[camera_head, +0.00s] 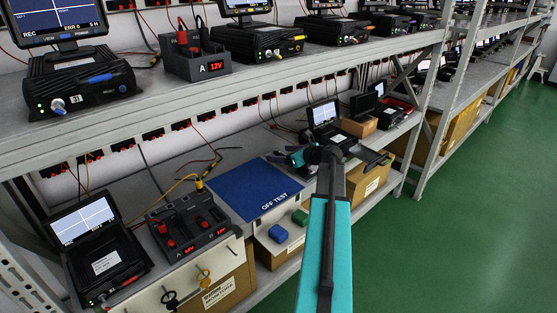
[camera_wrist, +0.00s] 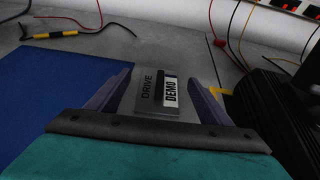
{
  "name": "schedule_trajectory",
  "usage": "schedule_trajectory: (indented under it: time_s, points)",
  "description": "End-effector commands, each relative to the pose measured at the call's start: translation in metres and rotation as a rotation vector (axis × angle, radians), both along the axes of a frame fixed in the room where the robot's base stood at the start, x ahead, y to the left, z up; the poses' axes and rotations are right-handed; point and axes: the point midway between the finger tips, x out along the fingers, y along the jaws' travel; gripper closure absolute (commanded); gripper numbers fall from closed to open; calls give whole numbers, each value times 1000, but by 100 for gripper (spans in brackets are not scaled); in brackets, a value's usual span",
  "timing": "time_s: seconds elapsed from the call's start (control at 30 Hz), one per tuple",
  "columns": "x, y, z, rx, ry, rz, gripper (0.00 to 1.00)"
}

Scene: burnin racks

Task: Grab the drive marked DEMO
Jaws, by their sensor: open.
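The drive marked DEMO (camera_wrist: 158,93) is a small grey block with a dark and white label, seen in the wrist view on the grey shelf, right of the blue mat. My gripper (camera_wrist: 155,88) is open, with one purple-grey finger on each side of the drive in the picture. I cannot tell whether the fingers touch it. In the head view my teal arm reaches over the lower shelf and my gripper (camera_head: 297,157) is small near the mat's far right corner. The drive cannot be made out there.
The blue OFF TEST mat (camera_head: 250,188) lies left of my arm. A black recorder with a screen (camera_head: 326,116) stands just beyond my gripper. A blue block (camera_head: 278,233) and a green block (camera_head: 300,217) sit near the front edge. Cables lie behind; the upper shelf (camera_head: 200,100) overhangs.

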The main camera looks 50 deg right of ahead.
Motion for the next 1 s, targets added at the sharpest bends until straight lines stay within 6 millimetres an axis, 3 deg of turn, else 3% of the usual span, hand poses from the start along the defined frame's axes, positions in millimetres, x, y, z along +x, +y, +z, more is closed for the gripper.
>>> schedule_trajectory:
  time_s: [0.67, 0.93, 1.0]
  points:
    - [6, -1, -3, 0, 0, -2, 27]
    - [6, -1, -3, 0, 0, -3, 72]
    - [6, -1, -2, 0, -1, -3, 72]
